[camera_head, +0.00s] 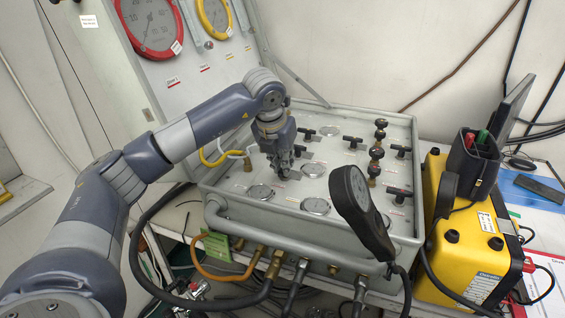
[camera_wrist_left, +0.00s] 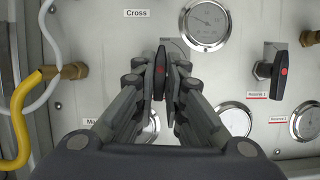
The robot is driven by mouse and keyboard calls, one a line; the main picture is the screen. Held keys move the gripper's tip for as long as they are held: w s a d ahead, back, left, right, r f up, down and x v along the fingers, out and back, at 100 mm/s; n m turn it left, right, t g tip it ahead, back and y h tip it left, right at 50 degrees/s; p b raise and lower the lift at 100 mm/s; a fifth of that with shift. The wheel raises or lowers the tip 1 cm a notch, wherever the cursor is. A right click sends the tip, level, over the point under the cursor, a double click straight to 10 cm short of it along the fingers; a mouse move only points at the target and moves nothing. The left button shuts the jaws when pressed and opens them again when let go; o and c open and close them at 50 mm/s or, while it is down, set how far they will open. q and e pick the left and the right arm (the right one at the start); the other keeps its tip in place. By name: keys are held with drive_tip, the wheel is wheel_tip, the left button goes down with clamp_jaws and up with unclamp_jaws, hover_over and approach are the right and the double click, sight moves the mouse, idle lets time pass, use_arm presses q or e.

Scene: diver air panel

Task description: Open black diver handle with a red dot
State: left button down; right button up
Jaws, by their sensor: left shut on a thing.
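The grey panel box (camera_head: 225,200) has several black valve handles on its sloped top. My left gripper (camera_head: 283,172) is over the left part of the panel. In the left wrist view my left gripper (camera_wrist_left: 160,85) is shut on a black handle (camera_wrist_left: 160,72) with a red dot, one finger on each side. This handle stands upright in the picture, below and right of the "Cross" label (camera_wrist_left: 137,13). The fingers partly hide its lower end and the label beside it. Another black handle with a red dot (camera_wrist_left: 280,75) is at the right, apart from the gripper. My right gripper is not in view.
A round gauge (camera_wrist_left: 206,25) is right of the gripper. A yellow hose (camera_wrist_left: 20,115) runs along the left. In the head view, a black round-headed device (camera_head: 360,205) rises before the panel, and a yellow case (camera_head: 462,260) stands at the right.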

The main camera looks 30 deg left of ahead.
use_arm(q)
drive_tip(key=shift+r, duration=0.1)
idle(0.3)
drive_tip(key=c, duration=1.7)
unclamp_jaws()
drive_tip(key=shift+o, duration=0.2)
drive_tip(key=v, duration=1.2)
